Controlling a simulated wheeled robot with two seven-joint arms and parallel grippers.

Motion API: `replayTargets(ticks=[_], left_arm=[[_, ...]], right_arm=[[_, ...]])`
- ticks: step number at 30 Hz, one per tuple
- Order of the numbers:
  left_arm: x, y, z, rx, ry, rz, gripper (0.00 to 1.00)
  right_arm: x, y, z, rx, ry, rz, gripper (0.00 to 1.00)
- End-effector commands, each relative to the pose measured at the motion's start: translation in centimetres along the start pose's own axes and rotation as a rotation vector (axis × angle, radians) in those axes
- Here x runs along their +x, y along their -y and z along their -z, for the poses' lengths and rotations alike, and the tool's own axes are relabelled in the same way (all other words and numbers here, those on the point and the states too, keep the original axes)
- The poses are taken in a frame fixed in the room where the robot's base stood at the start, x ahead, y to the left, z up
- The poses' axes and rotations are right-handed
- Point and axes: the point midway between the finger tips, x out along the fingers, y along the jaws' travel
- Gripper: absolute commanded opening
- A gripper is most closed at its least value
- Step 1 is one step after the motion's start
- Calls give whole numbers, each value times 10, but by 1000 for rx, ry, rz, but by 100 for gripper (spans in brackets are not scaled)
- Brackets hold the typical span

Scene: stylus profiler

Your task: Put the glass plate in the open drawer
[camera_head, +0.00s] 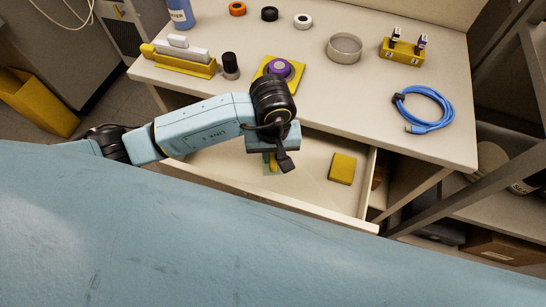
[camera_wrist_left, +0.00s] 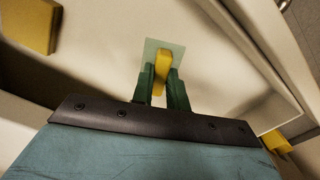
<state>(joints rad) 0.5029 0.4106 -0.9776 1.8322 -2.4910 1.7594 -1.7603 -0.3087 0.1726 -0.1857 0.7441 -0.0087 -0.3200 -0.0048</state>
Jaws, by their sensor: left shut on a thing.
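My left gripper (camera_head: 271,168) points down over the open drawer (camera_head: 310,160), inside its outline. In the left wrist view the dark green fingers (camera_wrist_left: 162,90) are shut on a yellow grip piece that goes with the glass plate (camera_wrist_left: 152,48). The plate is a small, thin, pale greenish, see-through square. It shows just beyond the fingertips against the drawer's pale floor. In the head view the wrist hides most of the plate. I cannot tell whether it touches the drawer floor. My right gripper is not in view.
A yellow block (camera_head: 342,168) lies in the drawer to the right of the gripper. The table (camera_head: 320,95) above holds a purple-topped piece on a yellow base (camera_head: 298,76), a metal ring dish (camera_head: 344,48) and a coiled blue cable (camera_head: 428,108). The drawer floor between gripper and block is clear.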

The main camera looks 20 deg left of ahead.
Motion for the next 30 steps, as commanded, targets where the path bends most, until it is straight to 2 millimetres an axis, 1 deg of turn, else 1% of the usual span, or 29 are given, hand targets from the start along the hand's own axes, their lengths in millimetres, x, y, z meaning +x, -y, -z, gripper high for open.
replayTargets(ticks=[1, 3, 5, 14, 20, 21, 25, 26, 30], left_arm=[[11, 0, -1, -1, 5, 1, 0], [19, 0, -1, -1, 4, 1, 0], [23, 0, -1, 1, 3, 0, 0], [24, 0, 0, 2, 0, 0, 0], [26, 0, 0, 2, 1, 0, 0], [26, 0, 0, 2, 1, 0, 18], [26, 0, 0, 2, 1, 0, 35], [26, 0, 0, 2, 1, 0, 37], [26, 0, 0, 2, 1, 0, 37]], right_arm=[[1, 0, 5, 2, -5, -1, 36], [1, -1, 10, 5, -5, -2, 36], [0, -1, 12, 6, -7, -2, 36], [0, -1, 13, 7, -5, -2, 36], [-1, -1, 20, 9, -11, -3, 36], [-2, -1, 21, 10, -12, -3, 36], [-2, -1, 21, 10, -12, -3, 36], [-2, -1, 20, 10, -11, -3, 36], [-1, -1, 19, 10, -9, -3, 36]])
